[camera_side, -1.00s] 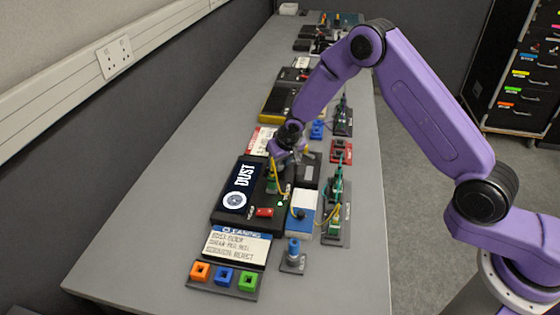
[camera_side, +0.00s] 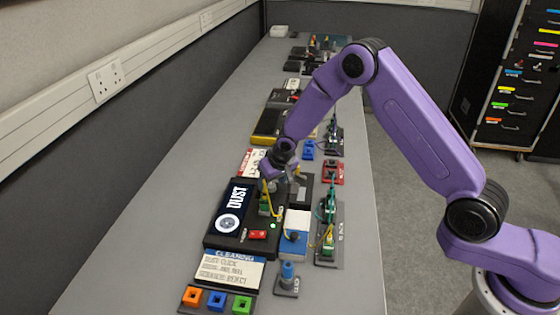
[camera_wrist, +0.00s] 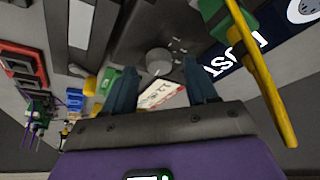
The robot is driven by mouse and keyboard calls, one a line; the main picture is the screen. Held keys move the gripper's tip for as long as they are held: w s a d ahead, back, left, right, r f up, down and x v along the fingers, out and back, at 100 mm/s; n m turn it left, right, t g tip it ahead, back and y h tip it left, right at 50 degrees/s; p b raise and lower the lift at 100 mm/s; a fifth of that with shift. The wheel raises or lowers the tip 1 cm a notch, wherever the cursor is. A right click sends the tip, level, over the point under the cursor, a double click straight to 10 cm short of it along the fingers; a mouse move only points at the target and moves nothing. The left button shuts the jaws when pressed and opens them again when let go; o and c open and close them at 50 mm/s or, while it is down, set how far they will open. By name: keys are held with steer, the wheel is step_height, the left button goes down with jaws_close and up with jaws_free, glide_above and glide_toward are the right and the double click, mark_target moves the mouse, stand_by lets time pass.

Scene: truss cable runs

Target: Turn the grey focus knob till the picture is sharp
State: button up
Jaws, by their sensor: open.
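The grey focus knob (camera_wrist: 158,61) shows in the wrist view as a round grey disc on a dark panel, beyond my gripper's fingers. My gripper (camera_wrist: 160,75) is open, with two dark blue-grey fingers apart and nothing between them. The knob appears between and past the fingertips, not gripped. In the side view my gripper (camera_side: 280,184) is low over the black scope unit (camera_side: 212,243) and hides the knob. The unit's screen (camera_side: 233,209) reads DUST beside a round picture with a ring. I cannot tell from here how sharp it is.
A green connector (camera_side: 264,205) with a yellow cable sits close to my gripper. A red button (camera_side: 258,234) is on the unit. A CLEANING card (camera_side: 230,268) and orange, blue and green blocks lie nearer. A blue-white box (camera_side: 296,228) stands to the right.

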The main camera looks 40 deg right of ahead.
steer(key=v, duration=1.6)
steer(key=shift+r, duration=0.1)
steer(key=s+d+r+n+g, duration=0.1)
steer(key=s+n, duration=0.3)
steer(key=s, duration=0.8)
steer(key=s+d+r+n+g, duration=0.1)
steer(key=s+d+n, duration=0.3)
steer(key=s, duration=0.8)
steer(key=s+d+r+n+g, duration=0.1)
steer(key=s+n, duration=0.4)
steer(key=s, duration=0.7)
steer(key=shift+d+g+y, duration=0.3)
steer(key=shift+d+g, duration=0.4)
steer(key=shift+d, duration=0.4)
